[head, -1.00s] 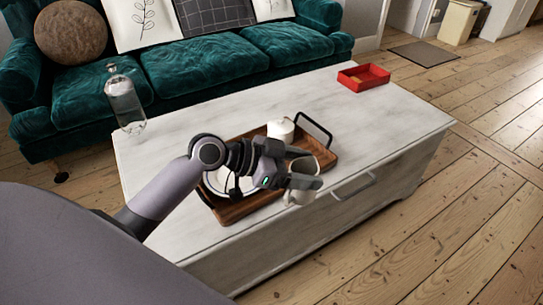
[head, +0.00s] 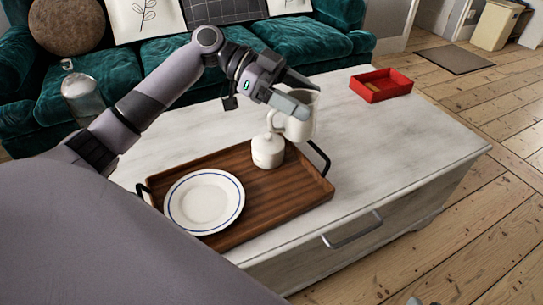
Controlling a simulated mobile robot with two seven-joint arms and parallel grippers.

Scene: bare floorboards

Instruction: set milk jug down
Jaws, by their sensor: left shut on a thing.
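My left gripper (head: 300,95) is shut on the white milk jug (head: 301,122). The jug is upright, with its handle toward the left. It shows just behind the lidded white pot (head: 267,152), over the back right part of the wooden tray (head: 290,195) or the tabletop beyond it. I cannot tell whether its base touches anything. The pot stands on the tray and hides a little of the jug's surroundings. A white plate with a blue rim (head: 204,202) lies on the tray's left part.
The whitewashed table (head: 400,150) has clear room right of the tray. A red open box (head: 381,86) sits at its far right. A glass bottle (head: 82,95) stands at the back left, near my arm. A green sofa (head: 170,50) is behind.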

